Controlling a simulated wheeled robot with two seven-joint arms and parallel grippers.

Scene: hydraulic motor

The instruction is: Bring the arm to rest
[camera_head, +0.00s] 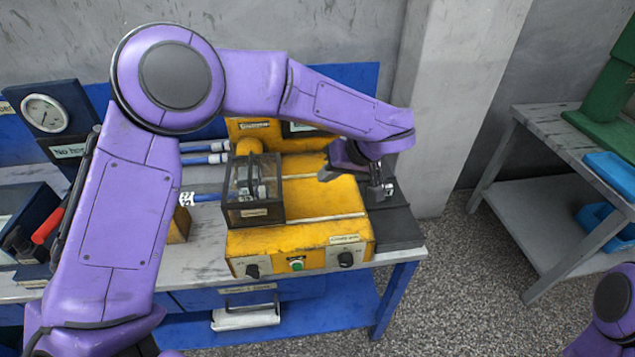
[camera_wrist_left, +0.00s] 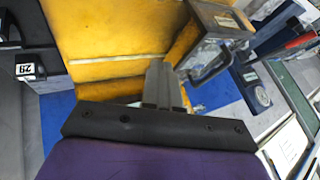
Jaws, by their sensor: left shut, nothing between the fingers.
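My left arm (camera_head: 130,200) is purple and rises from the lower left, then bends over to the right across the workbench. Its left gripper (camera_head: 386,190) hangs above the right side of the yellow machine (camera_head: 300,240), near a dark block (camera_head: 398,225). In the left wrist view the two grey fingers (camera_wrist_left: 162,84) are together with nothing between them, over the yellow surface (camera_wrist_left: 110,30). Part of my other purple arm (camera_head: 612,305) shows at the lower right edge; its gripper is out of view.
A clear-walled box (camera_head: 254,208) with a handle sits on the yellow machine, which has knobs and a green button (camera_head: 297,265) in front. A gauge (camera_head: 45,113) stands at left. A grey side table (camera_head: 550,125) with blue bins stands at right. Speckled floor (camera_head: 460,290) lies between.

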